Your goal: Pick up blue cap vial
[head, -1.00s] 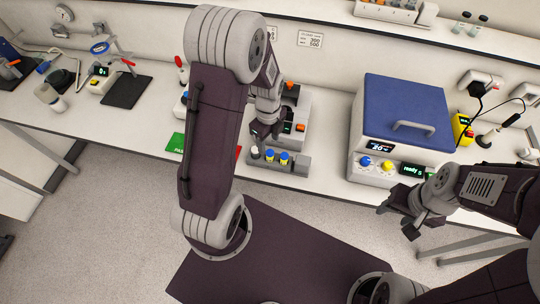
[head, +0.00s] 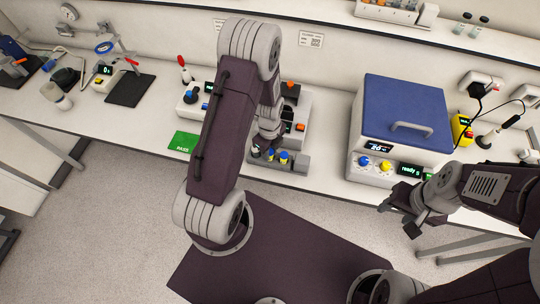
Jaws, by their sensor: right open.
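A grey rack (head: 301,164) stands at the bench's front edge. It holds a vial with a blue cap (head: 283,157), upright with a yellow band. Another blue-capped vial (head: 269,155) is just left of it, and a darker-topped vial (head: 255,152) is at the left end. My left gripper (head: 264,146) points down at the left part of the rack, close to these vials. Its fingers are small and partly hidden, so I cannot tell their opening or any contact. My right gripper (head: 401,212) is open and empty, in front of the bench at the right.
A blue-lidded machine (head: 405,115) stands right of the rack. A grey device with orange parts (head: 294,112) is behind the rack. A green pad (head: 184,142) lies to the left, with a dark mat (head: 130,90) and a scale further left. My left arm hides part of the bench.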

